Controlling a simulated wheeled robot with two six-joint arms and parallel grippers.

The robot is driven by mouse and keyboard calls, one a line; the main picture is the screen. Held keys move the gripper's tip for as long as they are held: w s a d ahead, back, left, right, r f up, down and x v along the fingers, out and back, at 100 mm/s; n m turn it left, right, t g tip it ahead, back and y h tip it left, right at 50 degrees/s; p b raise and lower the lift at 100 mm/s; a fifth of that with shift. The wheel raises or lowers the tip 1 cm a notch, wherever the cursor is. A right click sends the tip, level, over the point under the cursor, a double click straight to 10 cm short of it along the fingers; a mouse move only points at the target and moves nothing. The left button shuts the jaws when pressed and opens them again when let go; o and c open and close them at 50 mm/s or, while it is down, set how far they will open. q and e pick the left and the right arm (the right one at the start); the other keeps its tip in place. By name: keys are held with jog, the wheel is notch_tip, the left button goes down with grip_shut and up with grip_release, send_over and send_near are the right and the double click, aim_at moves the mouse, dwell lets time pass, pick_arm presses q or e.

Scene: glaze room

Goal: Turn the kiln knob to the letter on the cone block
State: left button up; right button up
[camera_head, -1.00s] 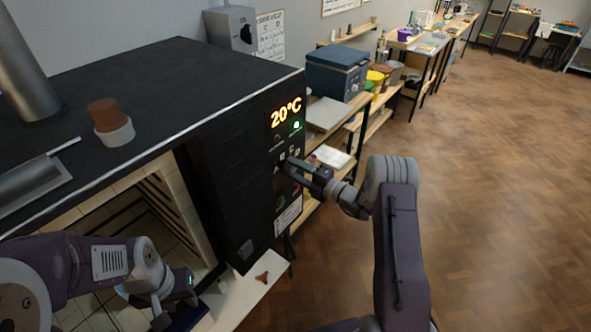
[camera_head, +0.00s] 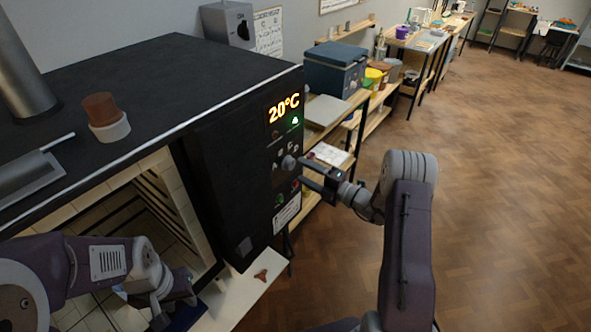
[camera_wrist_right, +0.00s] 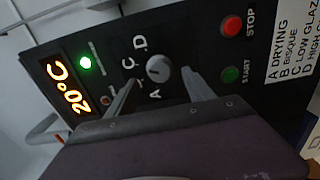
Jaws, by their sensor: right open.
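The round grey kiln knob (camera_head: 288,162) is on the dark front panel, below the 20°C display. In the right wrist view the knob (camera_wrist_right: 158,68) has letters A, C and D around it; B is not clear there. Its pointer direction is too small to tell. My right gripper (camera_head: 302,171) is open just in front of the panel; in the wrist view its fingers (camera_wrist_right: 160,80) are spread either side of the knob, apparently not touching it. My left gripper (camera_head: 170,302) is low at the kiln mouth, its fingers unclear. I cannot make out a cone block.
A white shelf (camera_head: 240,297) with a small brown three-armed piece (camera_head: 261,274) juts below the panel. Red STOP (camera_wrist_right: 230,24) and green START (camera_wrist_right: 231,76) buttons sit near the knob. A brown plug in a white ring (camera_head: 110,129) stands on the kiln top. Floor right is clear.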

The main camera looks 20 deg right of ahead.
jog(key=v, duration=0.4)
jog(key=shift+s+d, duration=0.2)
jog(key=shift+a, duration=0.1)
